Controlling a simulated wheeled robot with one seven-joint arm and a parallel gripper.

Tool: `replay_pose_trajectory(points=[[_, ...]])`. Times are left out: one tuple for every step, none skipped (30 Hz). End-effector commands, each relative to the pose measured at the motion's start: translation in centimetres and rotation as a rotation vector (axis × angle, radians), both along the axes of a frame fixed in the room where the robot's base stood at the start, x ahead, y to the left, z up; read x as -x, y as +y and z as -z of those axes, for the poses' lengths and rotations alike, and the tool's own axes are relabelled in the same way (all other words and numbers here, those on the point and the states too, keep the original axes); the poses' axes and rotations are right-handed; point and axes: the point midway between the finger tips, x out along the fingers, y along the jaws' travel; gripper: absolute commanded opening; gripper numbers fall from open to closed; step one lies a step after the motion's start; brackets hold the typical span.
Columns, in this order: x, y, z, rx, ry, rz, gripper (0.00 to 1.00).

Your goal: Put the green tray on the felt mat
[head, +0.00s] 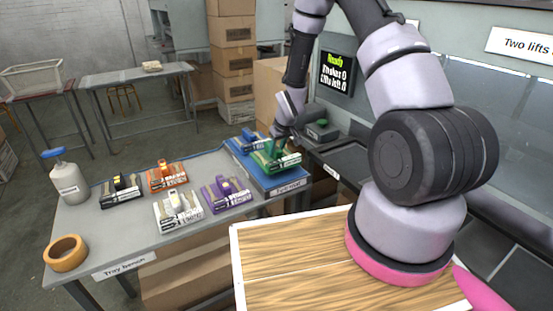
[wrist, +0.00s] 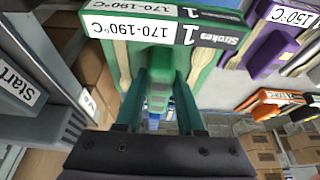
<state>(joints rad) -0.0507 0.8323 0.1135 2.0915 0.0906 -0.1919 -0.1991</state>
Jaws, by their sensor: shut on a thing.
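The green tray (head: 284,162) has a raised green grip in its middle and a white label reading "1 Strokes 170-190°C" in the wrist view (wrist: 203,72). My gripper (head: 277,146) is shut on that grip, with its fingers on both sides of it in the wrist view (wrist: 160,88). The tray is over the blue felt mat (head: 262,180) at the right end of the bench. I cannot tell whether the tray touches the mat. A blue tray (head: 247,138) is on the mat's far side, just behind the green tray.
The press counter (head: 345,150) stands close on the right.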

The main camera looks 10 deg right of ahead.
Motion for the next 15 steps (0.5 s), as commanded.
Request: replay_pose_trajectory(points=[[0.0,0.0,0.4,0.000,0.001,0.000,0.00],[0.1,0.0,0.8,-0.001,0.002,0.001,0.00],[0.1,0.0,1.4,0.000,0.003,0.001,0.00],[0.0,0.0,1.8,0.000,0.003,0.001,0.00],[0.1,0.0,2.3,0.000,0.003,0.001,0.00],[0.1,0.0,2.9,-0.001,0.003,0.001,0.00],[0.1,0.0,3.3,-0.001,0.003,0.001,0.00],[0.1,0.0,3.6,-0.001,0.003,0.001,0.00],[0.0,0.0,3.8,0.000,0.001,0.001,0.00],[0.0,0.0,3.9,0.000,0.000,0.001,0.00],[0.0,0.0,3.8,0.000,0.000,0.001,0.00],[0.0,0.0,3.8,-0.001,-0.001,0.001,0.00],[0.0,0.0,3.8,-0.001,-0.001,0.001,0.00],[0.0,0.0,3.8,0.000,0.000,0.001,0.00],[0.0,0.0,3.8,0.000,0.000,0.001,0.00]])
